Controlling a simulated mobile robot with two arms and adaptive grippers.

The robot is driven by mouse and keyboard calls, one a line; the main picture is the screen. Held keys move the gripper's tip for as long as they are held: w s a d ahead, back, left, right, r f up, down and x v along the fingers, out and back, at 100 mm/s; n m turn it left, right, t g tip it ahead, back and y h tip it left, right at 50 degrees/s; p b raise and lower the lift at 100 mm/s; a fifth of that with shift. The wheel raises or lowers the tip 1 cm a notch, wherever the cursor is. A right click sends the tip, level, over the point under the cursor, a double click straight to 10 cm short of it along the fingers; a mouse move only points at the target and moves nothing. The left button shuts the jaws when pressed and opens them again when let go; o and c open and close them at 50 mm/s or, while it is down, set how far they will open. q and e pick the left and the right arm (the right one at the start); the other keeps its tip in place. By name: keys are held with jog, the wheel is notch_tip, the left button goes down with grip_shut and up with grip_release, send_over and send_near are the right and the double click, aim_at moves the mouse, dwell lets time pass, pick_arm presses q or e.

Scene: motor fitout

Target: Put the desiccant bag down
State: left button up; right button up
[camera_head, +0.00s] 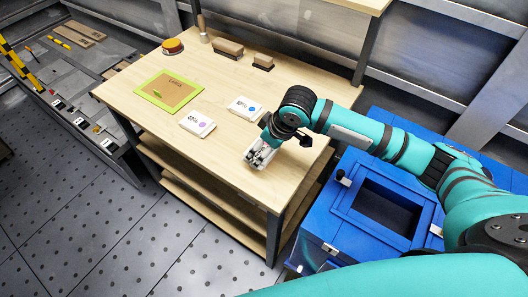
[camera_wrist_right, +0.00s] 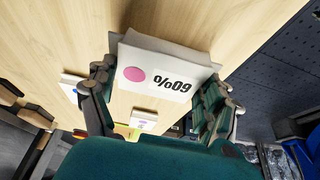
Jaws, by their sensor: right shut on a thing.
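In the head view my right gripper (camera_head: 260,154) is low over the front right part of the wooden workbench (camera_head: 228,168), pointing down, and mostly hides the bag. Whether the bag touches the bench I cannot tell. Two similar white bags lie on the bench, one with a purple dot (camera_head: 198,123) and one with a blue dot (camera_head: 245,107). My left gripper is not in view.
A green-edged mat (camera_head: 145,92) with a brown label lies left of the bags. Two brown blocks (camera_head: 228,47) (camera_head: 263,62), a wooden-handled tool (camera_head: 203,30) and a red-topped button (camera_head: 172,47) stand at the back. A blue bin (camera_head: 340,222) is right of the bench.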

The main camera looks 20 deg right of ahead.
jog(key=shift+s+f, duration=0.1)
jog(key=shift+f, duration=1.25)
jog(key=shift+f, duration=0.1)
jog(key=o, duration=1.1)
jog(key=shift+o, duration=0.2)
jog(key=v, duration=1.2)
